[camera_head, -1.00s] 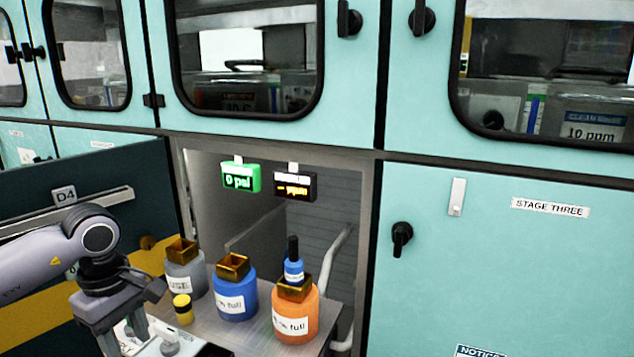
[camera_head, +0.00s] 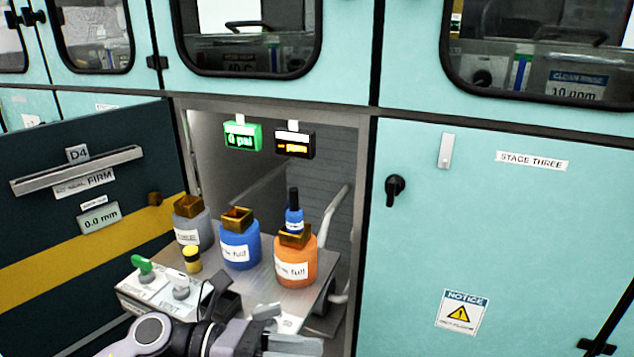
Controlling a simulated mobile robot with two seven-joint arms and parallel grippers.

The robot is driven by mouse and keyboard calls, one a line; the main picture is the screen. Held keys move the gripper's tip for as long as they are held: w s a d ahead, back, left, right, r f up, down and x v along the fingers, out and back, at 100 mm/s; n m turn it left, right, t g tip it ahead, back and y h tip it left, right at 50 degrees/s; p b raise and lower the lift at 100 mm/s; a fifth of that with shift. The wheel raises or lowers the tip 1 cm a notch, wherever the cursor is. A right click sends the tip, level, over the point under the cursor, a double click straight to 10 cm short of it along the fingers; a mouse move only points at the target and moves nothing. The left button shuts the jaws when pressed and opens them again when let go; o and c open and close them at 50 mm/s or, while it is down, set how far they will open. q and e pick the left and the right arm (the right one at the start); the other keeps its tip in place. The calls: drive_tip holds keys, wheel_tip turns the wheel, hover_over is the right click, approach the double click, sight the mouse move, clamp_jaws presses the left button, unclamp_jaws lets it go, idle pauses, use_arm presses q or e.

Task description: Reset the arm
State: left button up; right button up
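My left arm comes in at the bottom left, and its gripper (camera_head: 283,335) points right at the bottom edge, in front of the shelf's front end. It is partly cut off, and I cannot tell whether its fingers are open or shut. No held object is visible. My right gripper cannot be made out.
An open compartment has a pulled-out shelf (camera_head: 262,287) with a grey bottle (camera_head: 192,222), blue bottle (camera_head: 239,245), orange bottle (camera_head: 295,262) and small yellow-capped container (camera_head: 192,261). A switch box (camera_head: 150,290) is at its front. The open D4 door (camera_head: 60,235) stands left.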

use_arm(q)
drive_tip(key=w+a+f+n+t+y, duration=0.1)
drive_tip(key=a+f+n+t+y, duration=0.15)
drive_tip(key=n+t, duration=0.55)
drive_tip(key=w+a+f+n+t+y, duration=0.1)
drive_tip(key=w+a+n+t+y, duration=0.15)
drive_tip(key=n, duration=1.05)
drive_tip(key=a+f+n+t+y, duration=0.1)
drive_tip(key=a+f+n+t, duration=0.15)
drive_tip(key=n+t, duration=0.6)
drive_tip(key=s+a+f+n+g+y, duration=0.45)
drive_tip(key=s+f+n, duration=0.25)
drive_tip(key=f+n, duration=0.2)
drive_tip(key=s+a+f+n+g+y, duration=0.4)
drive_tip(key=s+a+f+n, duration=0.15)
drive_tip(key=f+n, duration=0.25)
wheel_tip(320, 180, up, 10)
drive_tip(key=p, duration=1.3)
drive_tip(key=shift+s+a+f, duration=0.15)
drive_tip(key=shift+s+a, duration=0.15)
use_arm(e)
wheel_tip(320, 180, up, 10)
drive_tip(key=s+d, duration=0.1)
drive_tip(key=shift+s+d, duration=0.15)
drive_tip(key=shift+d, duration=0.05)
use_arm(q)
drive_tip(key=shift+t+y, duration=0.25)
